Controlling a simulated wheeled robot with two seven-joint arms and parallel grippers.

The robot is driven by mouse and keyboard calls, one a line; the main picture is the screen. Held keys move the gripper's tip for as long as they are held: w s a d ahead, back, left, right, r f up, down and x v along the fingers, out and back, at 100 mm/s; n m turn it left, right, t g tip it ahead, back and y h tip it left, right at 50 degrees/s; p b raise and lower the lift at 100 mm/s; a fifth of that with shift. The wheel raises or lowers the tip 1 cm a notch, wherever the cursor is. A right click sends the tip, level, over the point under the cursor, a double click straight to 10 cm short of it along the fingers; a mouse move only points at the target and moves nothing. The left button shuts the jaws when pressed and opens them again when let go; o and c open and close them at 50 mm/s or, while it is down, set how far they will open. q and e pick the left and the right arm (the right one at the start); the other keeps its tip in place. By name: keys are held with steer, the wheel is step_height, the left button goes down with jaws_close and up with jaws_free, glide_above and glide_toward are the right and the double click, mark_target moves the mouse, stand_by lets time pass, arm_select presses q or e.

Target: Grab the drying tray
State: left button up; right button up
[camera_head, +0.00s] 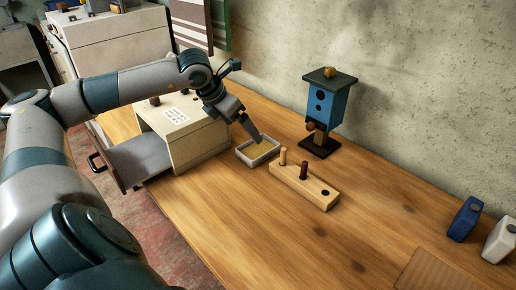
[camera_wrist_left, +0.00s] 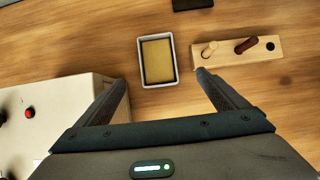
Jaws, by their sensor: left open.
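The drying tray (camera_head: 258,152) is a small light-grey rectangular tray with a yellow-tan inside. It sits on the wooden table beside the cream box. In the left wrist view the tray (camera_wrist_left: 142,79) lies ahead of my fingers, a little left of the middle of the gap between them. My left gripper (camera_head: 254,139) is above the tray in the head view. In the wrist view the left gripper (camera_wrist_left: 165,82) is open with nothing between its fingers. My right gripper is not in view.
A wooden peg block (camera_head: 312,193) stands close to the tray's right, near my right-hand finger in the wrist view. The cream box (camera_head: 190,145) with an open drawer (camera_head: 140,160) is at left. A blue birdhouse (camera_head: 325,103) stands behind.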

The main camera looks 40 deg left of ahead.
arm_select(q)
glide_above(255, 148)
steer(key=s, duration=0.3)
step_height(255, 148, down, 6)
steer(key=shift+w+d+f, duration=0.1)
steer(key=shift+w+d, duration=0.05)
steer(key=shift+w+f, duration=0.2)
steer(key=shift+f, duration=0.2)
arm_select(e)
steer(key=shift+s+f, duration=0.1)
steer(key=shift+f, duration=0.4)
arm_select(q)
steer(key=shift+w+f, duration=0.2)
steer(key=shift+f, duration=0.25)
steer(key=x, duration=0.4)
steer(key=shift+s+a+b, duration=0.15)
steer(key=shift+a+b, duration=0.1)
steer(key=shift+b, duration=0.15)
steer(key=shift+f, duration=0.15)
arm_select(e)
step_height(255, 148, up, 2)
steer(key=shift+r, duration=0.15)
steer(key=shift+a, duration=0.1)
arm_select(q)
steer(key=c, duration=1.2)
